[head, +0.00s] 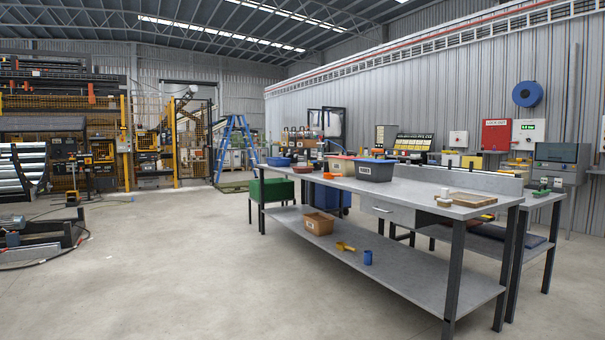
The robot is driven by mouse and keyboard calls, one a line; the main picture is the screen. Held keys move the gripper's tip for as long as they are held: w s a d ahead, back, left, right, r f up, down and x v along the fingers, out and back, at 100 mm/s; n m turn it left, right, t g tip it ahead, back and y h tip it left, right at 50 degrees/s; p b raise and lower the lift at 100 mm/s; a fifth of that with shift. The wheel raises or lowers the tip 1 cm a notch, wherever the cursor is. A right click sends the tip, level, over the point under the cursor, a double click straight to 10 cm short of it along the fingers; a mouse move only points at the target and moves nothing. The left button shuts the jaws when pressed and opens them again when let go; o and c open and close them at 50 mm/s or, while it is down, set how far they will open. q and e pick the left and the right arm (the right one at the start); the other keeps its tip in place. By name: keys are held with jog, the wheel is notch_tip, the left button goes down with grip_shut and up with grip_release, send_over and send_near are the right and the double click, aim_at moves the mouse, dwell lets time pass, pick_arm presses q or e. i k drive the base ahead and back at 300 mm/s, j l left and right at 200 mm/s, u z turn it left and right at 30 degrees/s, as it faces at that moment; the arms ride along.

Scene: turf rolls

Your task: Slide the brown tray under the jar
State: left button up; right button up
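A flat brown tray-like piece (473,200) lies on the grey workbench top (420,199) near its right end. A small pale upright thing with a brown lower part (444,197) stands just left of it; it may be the jar, but it is too small to be sure. The two look close together, and I cannot tell whether they touch. Neither of my grippers is in view.
A dark blue bin (375,171), an orange bowl (329,175) and a blue bowl (278,161) stand further left on the bench. The lower shelf holds a brown bin (319,223), yellow scoop (345,246) and blue cup (368,257). Open floor (190,270) lies in front.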

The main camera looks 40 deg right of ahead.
aim_at(303, 170)
jog(key=z, duration=0.1)
jog(key=i+z, duration=0.4)
jog(key=i, duration=1.65)
jog(key=i+j+z, duration=0.1)
jog(key=i, duration=0.75)
jog(key=i+j+z, duration=0.1)
jog(key=i, duration=0.8)
